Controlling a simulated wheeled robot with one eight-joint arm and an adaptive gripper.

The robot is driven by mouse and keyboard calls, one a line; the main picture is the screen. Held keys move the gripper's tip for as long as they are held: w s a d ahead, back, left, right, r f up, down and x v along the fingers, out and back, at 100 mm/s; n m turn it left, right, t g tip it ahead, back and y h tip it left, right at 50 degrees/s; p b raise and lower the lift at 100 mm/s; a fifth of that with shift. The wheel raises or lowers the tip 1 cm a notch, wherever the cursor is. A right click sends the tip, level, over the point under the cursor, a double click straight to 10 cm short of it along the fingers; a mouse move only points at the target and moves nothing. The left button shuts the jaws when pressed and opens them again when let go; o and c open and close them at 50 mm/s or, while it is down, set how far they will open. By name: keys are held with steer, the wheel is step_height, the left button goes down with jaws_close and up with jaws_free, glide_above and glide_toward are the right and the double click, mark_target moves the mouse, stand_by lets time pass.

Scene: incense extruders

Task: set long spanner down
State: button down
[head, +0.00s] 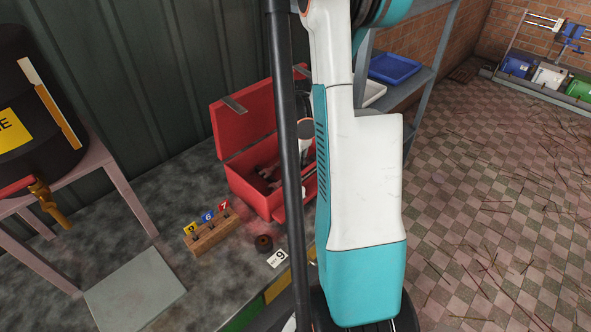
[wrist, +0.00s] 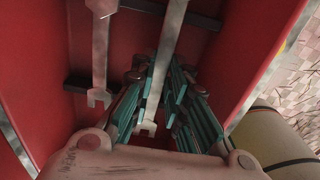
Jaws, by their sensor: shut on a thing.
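The long spanner (wrist: 170,50) is a pale metal bar in the wrist view, running between the fingers of my gripper (wrist: 158,85), which is shut on it. Its open-jawed end (wrist: 147,128) shows below the fingers. A second spanner (wrist: 98,45) lies to the left inside the red toolbox (wrist: 135,45), apart from the fingers. The fingers are inside the box. I cannot tell whether the spanner touches the box floor.
Dark racks (wrist: 88,83) cross the box's inside. The toolbox lid (head: 240,120) stands open at the back. A wooden block (head: 210,234) with numbered tags and a dark round piece (head: 263,243) sit in front. A shelf with a blue tray (head: 393,67) stands behind.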

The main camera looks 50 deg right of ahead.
steer(key=shift+f, duration=0.4)
steer(key=shift+f, duration=0.15)
steer(key=c, duration=1.6)
jaws_free()
steer(key=shift+o, duration=0.2)
step_height(320, 180, up, 12)
steer(key=p, duration=0.3)
steer(key=shift+r, duration=0.2)
